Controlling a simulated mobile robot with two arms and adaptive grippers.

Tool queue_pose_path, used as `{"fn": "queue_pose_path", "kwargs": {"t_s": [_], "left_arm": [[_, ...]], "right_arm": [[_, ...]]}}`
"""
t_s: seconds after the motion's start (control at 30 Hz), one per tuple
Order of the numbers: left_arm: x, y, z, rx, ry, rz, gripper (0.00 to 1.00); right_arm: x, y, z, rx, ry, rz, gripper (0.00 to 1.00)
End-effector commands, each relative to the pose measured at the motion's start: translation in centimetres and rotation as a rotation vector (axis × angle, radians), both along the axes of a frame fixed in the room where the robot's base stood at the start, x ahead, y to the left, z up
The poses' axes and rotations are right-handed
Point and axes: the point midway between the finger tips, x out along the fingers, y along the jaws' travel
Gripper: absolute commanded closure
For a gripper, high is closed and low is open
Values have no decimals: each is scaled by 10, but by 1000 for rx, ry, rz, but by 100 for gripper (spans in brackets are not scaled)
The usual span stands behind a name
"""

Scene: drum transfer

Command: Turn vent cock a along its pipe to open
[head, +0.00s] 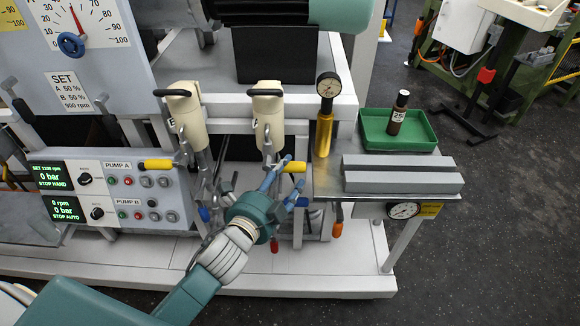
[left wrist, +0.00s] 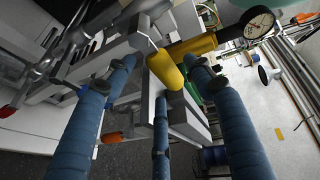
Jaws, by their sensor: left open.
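The pump marked A (head: 267,120) has a small lever with a yellow grip (head: 293,167), which I take as vent cock a. The grip lies sideways, across the upright pipework. My left gripper (head: 285,182) is open, with its blue fingers around the near side of this grip. In the left wrist view the yellow grip (left wrist: 165,70) points toward the camera, between the spread fingers (left wrist: 160,100). I cannot tell whether any finger touches it. The cock's body is partly hidden by the fingers. My right gripper is not in view.
Pump B (head: 185,115) has a similar yellow grip (head: 157,164) to the left. A brass cylinder with a gauge (head: 325,135) stands close right of the cock. A red grip (head: 274,245) and an orange grip (head: 337,229) hang below. A green tray (head: 372,142) stands further right.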

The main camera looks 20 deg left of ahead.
Motion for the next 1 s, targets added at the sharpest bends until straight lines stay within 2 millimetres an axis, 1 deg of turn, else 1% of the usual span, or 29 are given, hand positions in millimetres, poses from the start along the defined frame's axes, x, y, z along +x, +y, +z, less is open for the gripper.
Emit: {"fn": "queue_pose_path", "kwargs": {"t_s": [0.03,0.2,0.33,0.57,0.6,0.67,0.7,0.83,0.87,1.0], "left_arm": [[10,-1,1,-1,-3,0,46],[28,-3,-4,-1,-2,-1,46],[33,-4,-6,-2,0,-1,46],[34,-4,-6,-2,0,-1,46],[34,-4,-6,-2,0,-1,50],[34,-4,-6,-2,0,-1,62],[34,-4,-6,-2,0,-1,70],[33,-4,-6,-2,0,-1,96],[33,-4,-7,-2,0,-1,100],[34,-4,-7,0,1,0,100]], "right_arm": [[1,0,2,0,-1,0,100],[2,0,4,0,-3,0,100],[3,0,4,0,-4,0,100],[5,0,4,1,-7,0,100],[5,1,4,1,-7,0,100],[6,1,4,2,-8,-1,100],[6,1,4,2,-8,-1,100],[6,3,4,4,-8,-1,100],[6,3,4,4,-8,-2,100],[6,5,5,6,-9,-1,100]]}}
